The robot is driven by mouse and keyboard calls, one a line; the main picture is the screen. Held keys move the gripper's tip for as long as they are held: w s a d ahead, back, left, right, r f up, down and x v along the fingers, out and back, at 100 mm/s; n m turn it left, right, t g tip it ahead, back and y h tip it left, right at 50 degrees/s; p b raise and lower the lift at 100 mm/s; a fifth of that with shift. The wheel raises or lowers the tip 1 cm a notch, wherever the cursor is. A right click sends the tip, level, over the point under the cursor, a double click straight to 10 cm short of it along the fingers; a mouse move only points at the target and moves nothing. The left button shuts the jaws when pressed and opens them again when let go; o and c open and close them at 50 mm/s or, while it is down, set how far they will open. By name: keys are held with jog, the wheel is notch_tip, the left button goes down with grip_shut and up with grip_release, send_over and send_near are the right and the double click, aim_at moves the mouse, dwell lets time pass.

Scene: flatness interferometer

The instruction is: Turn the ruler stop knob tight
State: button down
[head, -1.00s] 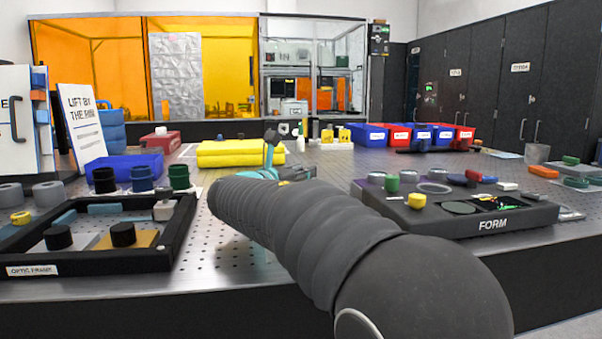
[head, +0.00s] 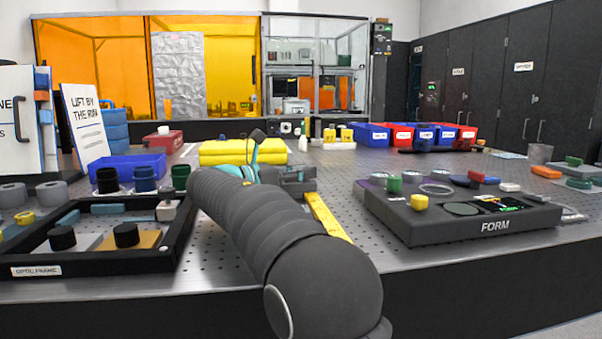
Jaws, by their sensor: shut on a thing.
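The yellow ruler (head: 326,216) lies on the perforated table, running from the grey ruler stop (head: 296,176) toward the front right. The stop sits at the ruler's far end. My arm in its dark ribbed sleeve comes from the front and bends at the left. The teal end with my gripper (head: 272,174) lies behind it, against the left side of the stop. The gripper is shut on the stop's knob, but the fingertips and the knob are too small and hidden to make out. A thin teal post with a dark tip rises above the gripper.
The black optic frame (head: 90,262) is close on the left of my arm. The dark FORM box (head: 455,220) stands on the right. A yellow folded stack (head: 243,152) and blue tray (head: 128,167) lie behind. Bare table shows between ruler and FORM box.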

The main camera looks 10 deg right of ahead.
jog(key=c, duration=0.9)
grip_release()
notch_tip(320, 180, up, 10)
